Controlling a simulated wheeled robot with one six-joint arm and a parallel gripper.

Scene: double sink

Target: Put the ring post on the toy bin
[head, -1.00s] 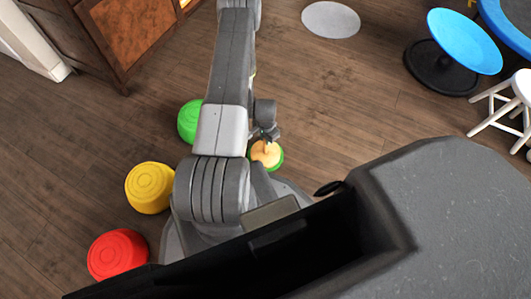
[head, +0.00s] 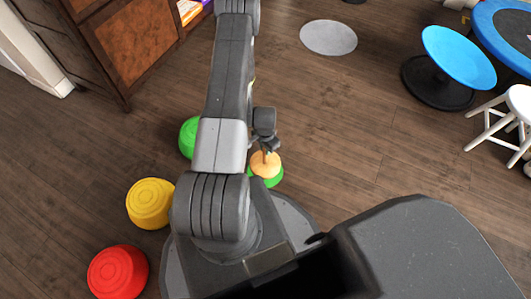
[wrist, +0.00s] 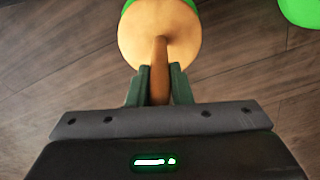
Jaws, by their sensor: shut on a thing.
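The ring post (head: 264,166) is a pale wooden disc with a brown upright peg. My gripper (head: 267,146) is just above the disc, beside my arm. In the wrist view the fingers of my gripper (wrist: 159,72) are shut on the peg, and the disc of the ring post (wrist: 150,30) lies beyond them. A green round object (head: 268,182) shows under the disc; I cannot tell whether they touch. I cannot pick out a toy bin for certain in either view.
Green (head: 187,138), yellow (head: 150,204) and red (head: 118,272) round stools stand left of my arm. A wooden cabinet (head: 140,45) is at upper left. A blue disc on a black base (head: 458,58), a white stool (head: 517,103) and a trampoline (head: 490,22) are at right. Open floor lies between.

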